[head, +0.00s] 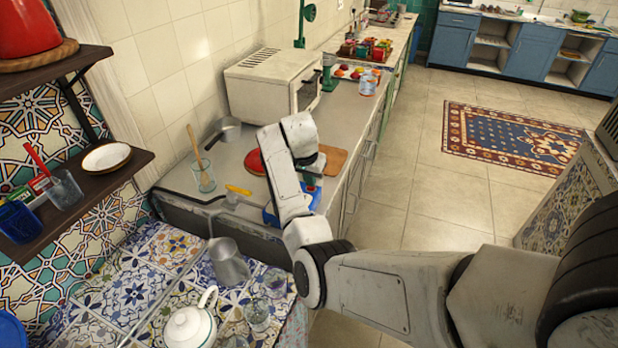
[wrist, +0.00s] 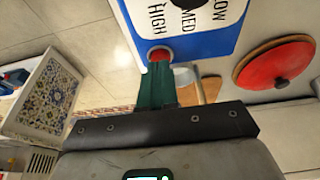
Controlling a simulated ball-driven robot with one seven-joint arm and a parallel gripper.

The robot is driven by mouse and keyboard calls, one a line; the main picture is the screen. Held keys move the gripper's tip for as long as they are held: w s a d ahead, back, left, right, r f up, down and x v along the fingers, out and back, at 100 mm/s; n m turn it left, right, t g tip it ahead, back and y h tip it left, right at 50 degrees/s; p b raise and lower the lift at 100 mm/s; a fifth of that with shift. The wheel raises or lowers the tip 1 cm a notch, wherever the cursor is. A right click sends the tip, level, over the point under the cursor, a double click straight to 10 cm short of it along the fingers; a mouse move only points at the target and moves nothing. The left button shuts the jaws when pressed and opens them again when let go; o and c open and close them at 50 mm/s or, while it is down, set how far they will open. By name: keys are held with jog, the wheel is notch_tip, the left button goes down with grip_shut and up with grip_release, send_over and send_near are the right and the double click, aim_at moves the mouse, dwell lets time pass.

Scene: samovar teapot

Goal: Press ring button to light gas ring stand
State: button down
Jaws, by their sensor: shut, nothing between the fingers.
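In the wrist view, a white panel with a blue edge (wrist: 232,42) carries the words LOW, MED and HIGH and a black dial (wrist: 185,50). A red round button (wrist: 160,54) sits at its edge. My gripper (wrist: 158,68) has its green fingers shut and empty, with the tips right at the red button. I cannot tell whether they touch or press it. In the head view, blue parts of the stand (head: 312,197) show on the grey counter, mostly hidden behind my arm. No flame shows in either view.
A red disc (wrist: 275,65) lies near the panel. In the head view, a white oven (head: 268,85), a saucepan (head: 229,128) and a glass with a wooden spoon (head: 203,178) stand on the counter. A white teapot (head: 190,326) and a metal jug (head: 229,264) stand on the tiled surface in front.

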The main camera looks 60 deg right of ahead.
jog(key=b+v, duration=0.1)
jog(key=v, duration=1.1)
jog(key=shift+w+d+b, duration=0.2)
jog(key=shift+w+b, duration=0.05)
jog(key=shift+b, duration=0.15)
jog(key=shift+r, duration=0.1)
jog(key=s+a+f+n, duration=0.1)
jog(key=a+f, duration=0.1)
jog(key=f, duration=0.1)
jog(key=s+a+f+n, duration=0.1)
jog(key=a+f, duration=0.1)
jog(key=f, duration=0.1)
jog(key=s+a+f+n, duration=0.1)
jog(key=a+f+n, duration=0.1)
jog(key=a+f, duration=0.1)
jog(key=shift+a, duration=0.1)
jog(key=s+a+f+n+y, duration=0.1)
jog(key=s+a+f+n, duration=0.3)
jog(key=s+a, duration=0.2)
jog(key=s+a+f+n+y+b, duration=0.1)
jog(key=s+a+f+n, duration=0.3)
jog(key=s+a, duration=0.3)
jog(key=s+a+f+n+y, duration=0.1)
jog(key=s+a+f+n, duration=0.3)
jog(key=a, duration=0.8)
jog(key=shift+s+n+t, duration=0.3)
jog(key=shift+s+t, duration=0.1)
jog(key=shift+s, duration=0.75)
